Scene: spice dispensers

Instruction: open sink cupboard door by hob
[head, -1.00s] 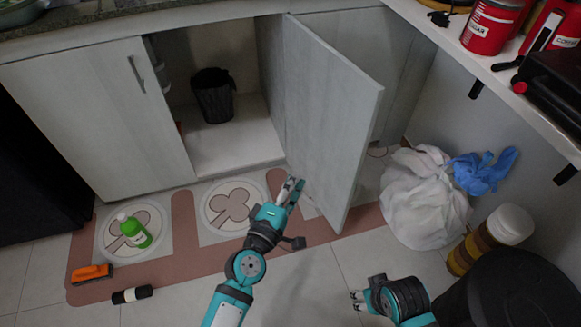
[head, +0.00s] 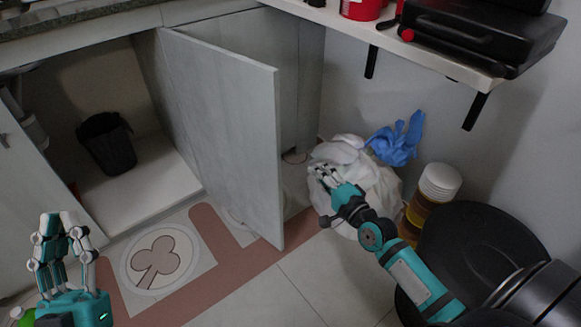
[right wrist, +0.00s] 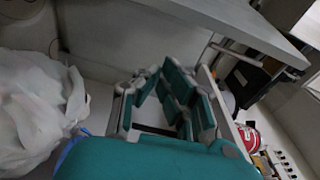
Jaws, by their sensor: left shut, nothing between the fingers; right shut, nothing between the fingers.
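The light grey sink cupboard door (head: 232,135) stands open, swung well out from the cupboard. Its free edge points toward me. Behind it on the left, the cupboard interior (head: 145,205) is exposed. My left gripper (head: 58,219) is shut and empty at the lower left, in front of the cupboard opening and apart from the door. My right gripper (head: 322,173) is shut and empty to the right of the door's free edge, in front of the white bag (head: 372,195). The right wrist view shows its fingers (right wrist: 178,75) with nothing between them.
A black bin (head: 107,143) stands inside the cupboard. A blue glove-like item (head: 398,140) lies by the bag. An amber jar with a white lid (head: 438,185) and a large black bin (head: 470,250) stand at right. A shelf (head: 400,45) overhangs the right side.

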